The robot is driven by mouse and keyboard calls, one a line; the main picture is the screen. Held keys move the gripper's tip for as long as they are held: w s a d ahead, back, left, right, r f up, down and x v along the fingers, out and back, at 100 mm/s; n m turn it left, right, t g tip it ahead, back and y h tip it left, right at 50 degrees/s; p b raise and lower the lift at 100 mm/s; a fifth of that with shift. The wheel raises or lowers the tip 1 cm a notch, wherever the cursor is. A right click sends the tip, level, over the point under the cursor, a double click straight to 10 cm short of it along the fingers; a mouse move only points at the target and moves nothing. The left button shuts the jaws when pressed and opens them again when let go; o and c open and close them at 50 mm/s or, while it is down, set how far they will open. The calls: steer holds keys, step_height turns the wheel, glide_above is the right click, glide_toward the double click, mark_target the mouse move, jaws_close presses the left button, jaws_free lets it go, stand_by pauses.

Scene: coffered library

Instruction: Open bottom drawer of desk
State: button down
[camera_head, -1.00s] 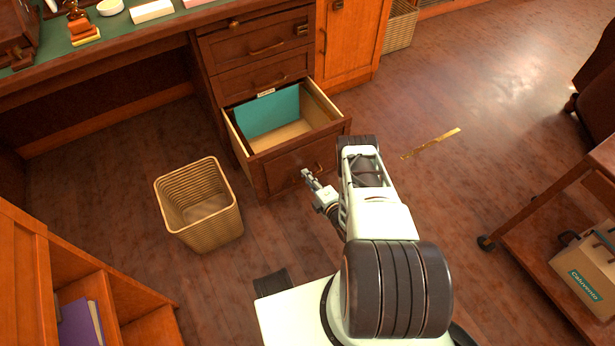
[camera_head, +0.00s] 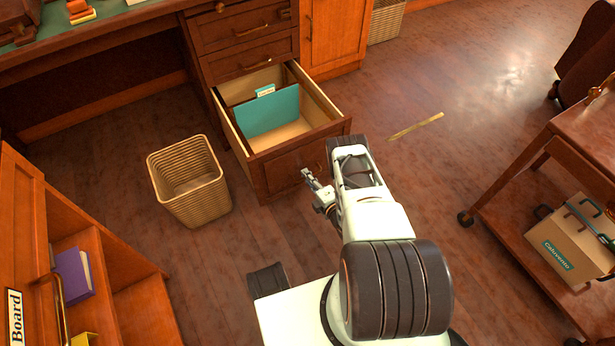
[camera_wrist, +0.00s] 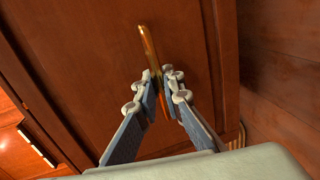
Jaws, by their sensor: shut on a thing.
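The desk (camera_head: 110,39) has a stack of drawers on its right side. Its bottom drawer (camera_head: 298,167) is pulled well out, showing a pale interior with a teal folder (camera_head: 268,112) standing inside. My gripper (camera_head: 306,173) is at the front of this drawer, at its handle. In the wrist view the drawer handle (camera_wrist: 149,47) is a brass bar running between my fingers, and my gripper (camera_wrist: 163,82) is shut on it. The fingertips hide part of the handle.
A wicker basket (camera_head: 190,182) stands on the floor left of the drawer. A wooden cart (camera_head: 520,212) with a carton (camera_head: 572,240) is at the right. A low shelf unit (camera_head: 110,262) is at lower left. A brass strip (camera_head: 416,126) lies on open floor.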

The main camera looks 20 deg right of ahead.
steer(key=shift+s, duration=0.1)
stand_by(0.3)
steer(key=c, duration=2)
jaws_free()
steer(key=shift+c, duration=0.2)
